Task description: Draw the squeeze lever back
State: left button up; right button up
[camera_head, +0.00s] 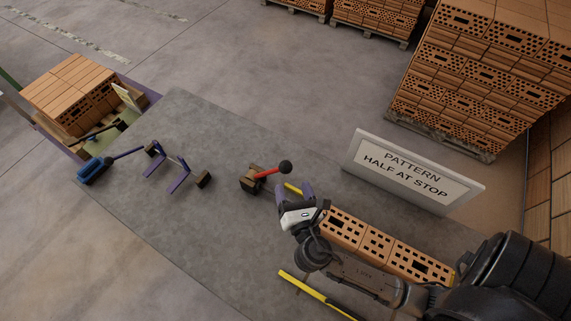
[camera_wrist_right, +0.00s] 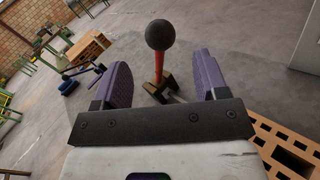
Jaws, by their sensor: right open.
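The squeeze lever (camera_head: 268,172) is a red rod with a black ball knob on a brown block base on the grey table, tilted toward the right in the head view. In the right wrist view the lever (camera_wrist_right: 157,63) rises between my two purple fingers, with its knob (camera_wrist_right: 160,35) beyond them. My right gripper (camera_head: 294,190) is open and empty, just to the lower right of the lever in the head view. I see no contact between fingers and lever. My left gripper is not in view.
A row of bricks (camera_head: 375,242) lies beneath my right arm, beside a yellow rail (camera_head: 318,294). A sign (camera_head: 413,176) stands behind. Brick pallets stand at the back and far left.

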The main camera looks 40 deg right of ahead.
aim_at(288, 173)
jog(key=x, duration=0.7)
jog(key=shift+w+d, duration=0.2)
jog(key=shift+w, duration=0.15)
jog(key=shift+c, duration=0.3)
